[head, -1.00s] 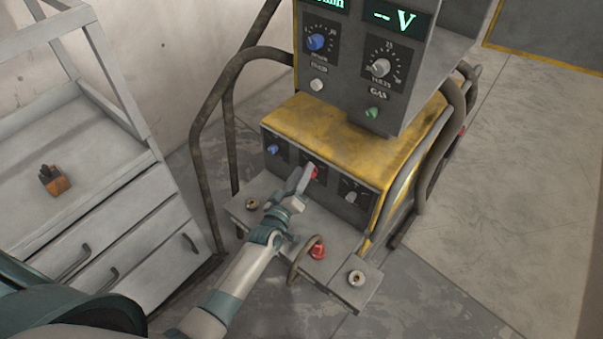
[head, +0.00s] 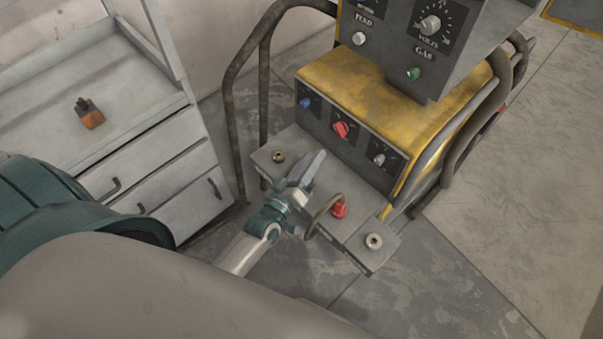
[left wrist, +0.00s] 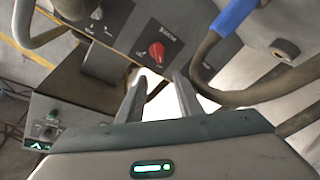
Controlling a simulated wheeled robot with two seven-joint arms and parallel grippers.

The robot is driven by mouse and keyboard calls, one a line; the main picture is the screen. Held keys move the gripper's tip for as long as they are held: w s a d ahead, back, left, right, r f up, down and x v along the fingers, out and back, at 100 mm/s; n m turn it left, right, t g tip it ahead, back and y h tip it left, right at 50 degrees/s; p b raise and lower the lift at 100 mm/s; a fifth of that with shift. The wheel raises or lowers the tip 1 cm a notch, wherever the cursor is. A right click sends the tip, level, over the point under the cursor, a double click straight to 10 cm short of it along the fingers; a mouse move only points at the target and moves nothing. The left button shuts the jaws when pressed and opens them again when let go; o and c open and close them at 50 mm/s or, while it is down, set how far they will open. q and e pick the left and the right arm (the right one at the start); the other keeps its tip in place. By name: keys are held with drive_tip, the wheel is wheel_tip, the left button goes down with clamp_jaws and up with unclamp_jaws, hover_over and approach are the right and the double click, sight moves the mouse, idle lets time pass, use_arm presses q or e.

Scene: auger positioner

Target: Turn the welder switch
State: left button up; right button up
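The red switch (head: 341,130) is the middle control on the lower front panel of the welder (head: 362,95), between a blue knob and a grey knob. It also shows in the left wrist view (left wrist: 157,52), ahead of the fingers and apart from them. My left gripper (head: 313,168) is in front of the panel, below and left of the switch, over the shelf. In the left wrist view its two fingers (left wrist: 158,95) stand apart with nothing between them. My right gripper is not in view.
The welder's front shelf (head: 325,205) carries a red plug (head: 339,209), metal sockets and a curved cable close to my left gripper. A bent tube rail (head: 232,110) stands left of the welder. A grey drawer cabinet (head: 165,150) with a small orange-and-black object (head: 89,114) is further left.

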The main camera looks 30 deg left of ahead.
use_arm(q)
drive_tip(key=s, duration=0.5)
drive_tip(key=shift+a, duration=0.2)
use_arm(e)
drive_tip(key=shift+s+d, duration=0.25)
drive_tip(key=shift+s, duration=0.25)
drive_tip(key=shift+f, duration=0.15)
